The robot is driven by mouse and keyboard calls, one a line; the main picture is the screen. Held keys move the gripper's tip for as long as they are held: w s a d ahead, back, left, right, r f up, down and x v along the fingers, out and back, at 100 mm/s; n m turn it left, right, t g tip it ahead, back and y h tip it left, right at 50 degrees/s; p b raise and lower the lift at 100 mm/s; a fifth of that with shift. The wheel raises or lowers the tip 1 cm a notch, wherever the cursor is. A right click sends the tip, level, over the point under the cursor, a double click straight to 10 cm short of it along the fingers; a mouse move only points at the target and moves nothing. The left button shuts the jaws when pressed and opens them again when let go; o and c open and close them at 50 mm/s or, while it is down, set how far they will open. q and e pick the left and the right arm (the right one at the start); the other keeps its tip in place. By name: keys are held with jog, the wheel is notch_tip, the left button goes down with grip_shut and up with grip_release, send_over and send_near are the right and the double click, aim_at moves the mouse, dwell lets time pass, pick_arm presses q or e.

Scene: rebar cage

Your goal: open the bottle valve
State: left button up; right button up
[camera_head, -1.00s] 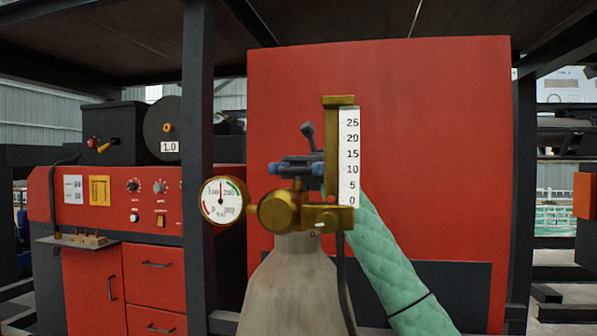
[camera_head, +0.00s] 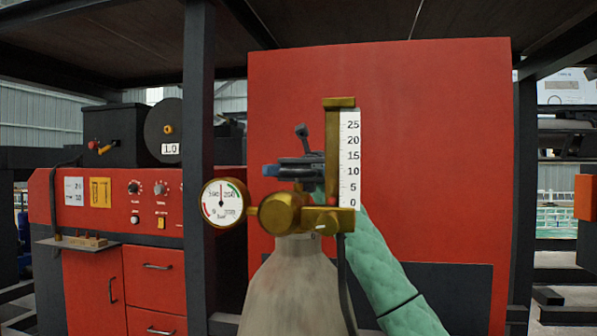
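The gas bottle (camera_head: 290,292) stands upright in the middle, grey-white. Its brass regulator (camera_head: 285,214) carries a round gauge (camera_head: 222,202) at left and an upright flow scale (camera_head: 349,160) at right. The gauge needle points about straight up. My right arm, in a green sleeve, comes from the lower right and passes behind the regulator. My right gripper (camera_head: 300,167) is at the bottle top, among dark and blue parts above the brass body. The regulator hides much of it. Valve and fingers cannot be clearly told apart, nor contact between them. My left gripper is out of view.
A large red panel (camera_head: 430,110) stands behind the bottle. A dark post (camera_head: 199,120) rises to its left. A red control cabinet (camera_head: 95,290) with knobs and drawers is at far left. A dark hose (camera_head: 345,280) hangs from the regulator.

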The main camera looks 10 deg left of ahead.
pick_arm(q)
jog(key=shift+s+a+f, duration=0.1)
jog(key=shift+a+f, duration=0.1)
pick_arm(e)
jog(key=shift+r, duration=0.1)
jog(key=shift+r, duration=0.55)
notch_tip(320, 180, up, 2)
jog(key=shift+r+b, duration=0.25)
jog(key=shift+b, duration=0.4)
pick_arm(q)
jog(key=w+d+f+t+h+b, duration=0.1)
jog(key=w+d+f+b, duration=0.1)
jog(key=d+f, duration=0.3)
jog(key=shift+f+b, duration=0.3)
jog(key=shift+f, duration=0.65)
pick_arm(e)
jog(key=s+d+r, duration=0.4)
jog(key=d+r, duration=0.3)
jog(key=d, duration=0.4)
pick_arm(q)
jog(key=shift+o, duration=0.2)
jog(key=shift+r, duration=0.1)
pick_arm(e)
jog(key=shift+w+r, duration=0.1)
